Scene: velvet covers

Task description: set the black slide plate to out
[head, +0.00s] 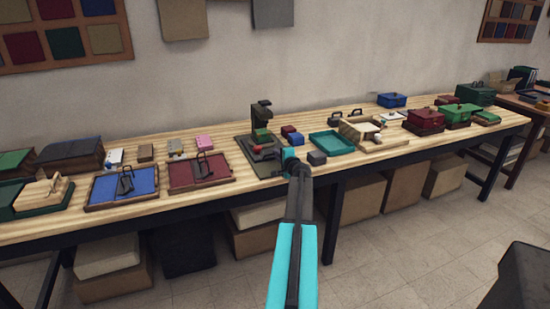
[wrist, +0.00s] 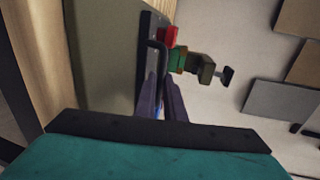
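A dark slide device with a grey-green base (head: 243,146) stands near the table's front edge, below a black upright post (head: 260,115). In the wrist view, the black slide plate (wrist: 147,28) shows as a narrow dark strip along the base (wrist: 100,50), with a bent black handle (wrist: 163,55) on it. My gripper (head: 289,158) is at the right front of this device. In the wrist view, the two dark purple fingers (wrist: 162,105) stand apart near the handle's end. Whether they touch it I cannot tell. In the head view, my gripper partly hides the plate.
A red block (wrist: 169,37) and a green block beside the post are close to the handle. A red tray (head: 201,173) lies to the left.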

